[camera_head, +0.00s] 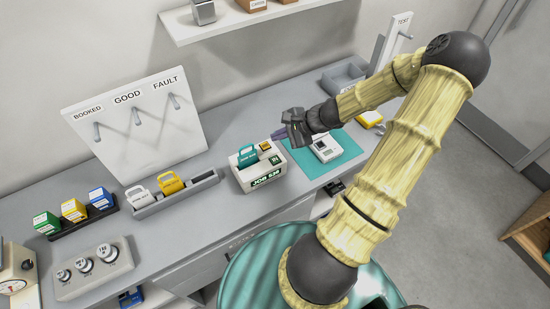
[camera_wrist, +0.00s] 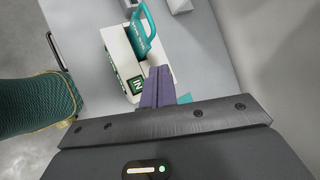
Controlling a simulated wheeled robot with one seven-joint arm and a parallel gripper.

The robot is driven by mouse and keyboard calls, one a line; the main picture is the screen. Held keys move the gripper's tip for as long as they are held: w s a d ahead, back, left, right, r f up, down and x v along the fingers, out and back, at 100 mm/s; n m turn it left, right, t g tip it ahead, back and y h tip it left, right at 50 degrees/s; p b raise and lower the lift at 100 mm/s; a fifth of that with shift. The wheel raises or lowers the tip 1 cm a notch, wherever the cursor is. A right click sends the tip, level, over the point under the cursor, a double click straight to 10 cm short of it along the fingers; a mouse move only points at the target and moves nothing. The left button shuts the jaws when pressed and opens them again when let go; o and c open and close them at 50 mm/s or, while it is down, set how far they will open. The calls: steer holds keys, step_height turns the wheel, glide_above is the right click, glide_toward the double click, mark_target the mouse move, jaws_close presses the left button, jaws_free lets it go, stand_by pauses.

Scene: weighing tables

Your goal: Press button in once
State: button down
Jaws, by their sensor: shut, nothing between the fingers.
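I cannot clearly pick out a button cap. My gripper (camera_head: 278,135) has purple fingers, shut and empty, just behind and right of the box in the head view. In the wrist view the fingertips (camera_wrist: 159,73) overlap the box's edge and hide part of it; I cannot tell whether they touch.
A teal mat (camera_head: 345,157) with a white device (camera_head: 325,148) lies right of the box. A grey tray (camera_head: 205,182) with white and yellow tags is left. A hook board (camera_head: 135,125) stands behind. My arm crosses the right side. The bench behind the box is clear.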

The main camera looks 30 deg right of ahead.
steer(key=shift+f, duration=0.1)
steer(key=b, duration=0.5)
glide_above(278, 160)
step_height(278, 160, down, 7)
steer(key=shift+f+b, duration=0.85)
steer(key=shift+b, duration=0.15)
steer(key=shift+f, duration=0.1)
stand_by(1.1)
steer(key=shift+f+b, duration=0.3)
steer(key=shift+b, duration=0.25)
steer(key=shift+f+b, duration=0.4)
stand_by(0.5)
steer(key=shift+r, duration=0.15)
steer(key=shift+r+p, duration=0.6)
steer(key=shift+r, duration=0.1)
